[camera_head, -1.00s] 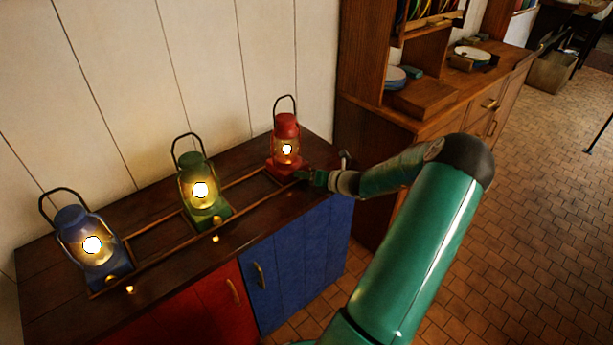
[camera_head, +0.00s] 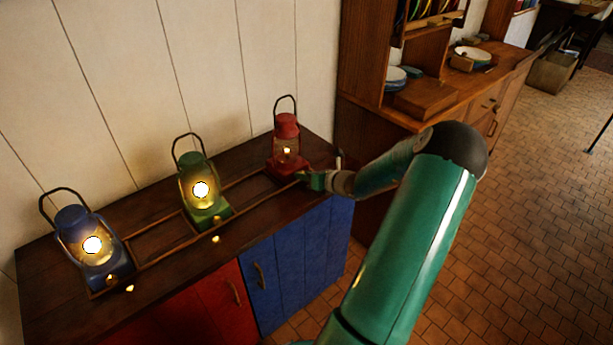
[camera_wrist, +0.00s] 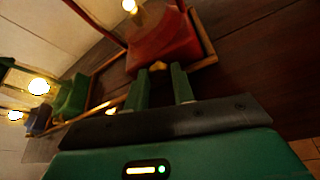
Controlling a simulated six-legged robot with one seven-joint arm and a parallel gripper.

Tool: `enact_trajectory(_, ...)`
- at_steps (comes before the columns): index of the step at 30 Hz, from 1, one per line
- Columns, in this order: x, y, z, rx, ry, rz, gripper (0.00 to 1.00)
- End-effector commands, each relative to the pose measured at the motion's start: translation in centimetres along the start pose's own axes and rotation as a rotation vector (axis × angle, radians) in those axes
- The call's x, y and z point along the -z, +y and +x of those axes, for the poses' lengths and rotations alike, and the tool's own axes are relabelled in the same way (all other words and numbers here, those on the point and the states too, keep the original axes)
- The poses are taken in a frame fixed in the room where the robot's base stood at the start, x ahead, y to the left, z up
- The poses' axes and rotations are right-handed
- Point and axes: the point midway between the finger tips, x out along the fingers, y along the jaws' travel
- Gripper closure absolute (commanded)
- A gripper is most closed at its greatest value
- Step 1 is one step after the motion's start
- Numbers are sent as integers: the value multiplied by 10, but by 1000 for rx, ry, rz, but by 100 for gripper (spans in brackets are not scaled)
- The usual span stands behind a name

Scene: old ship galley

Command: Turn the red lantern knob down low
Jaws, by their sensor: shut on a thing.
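The red lantern (camera_head: 286,146) stands upright at the right end of the cabinet top, with a small dim flame in its glass. In the wrist view its red base (camera_wrist: 163,45) is just beyond my gripper, with a small brass knob (camera_wrist: 157,67) on the near side. My gripper (camera_head: 308,178) is at the front of the lantern base. In the wrist view its two green fingers (camera_wrist: 160,78) are at the knob and shut on it; the exact contact is hard to see. The green lantern (camera_head: 203,192) and blue lantern (camera_head: 90,249) glow brightly.
A wooden rack (camera_head: 163,242) runs along the dark cabinet top (camera_head: 60,312) around the lantern bases. A white plank wall (camera_head: 110,80) stands close behind. A wooden hutch (camera_head: 372,115) stands to the right of the cabinet. The tiled floor (camera_head: 540,200) is open at the right.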

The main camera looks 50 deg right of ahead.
Motion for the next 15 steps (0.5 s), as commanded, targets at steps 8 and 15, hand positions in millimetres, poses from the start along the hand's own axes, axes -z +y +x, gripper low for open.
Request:
enact_trajectory(8,0,3,0,81,2,-194,98)
enact_trajectory(15,1,3,0,129,1,-310,98)
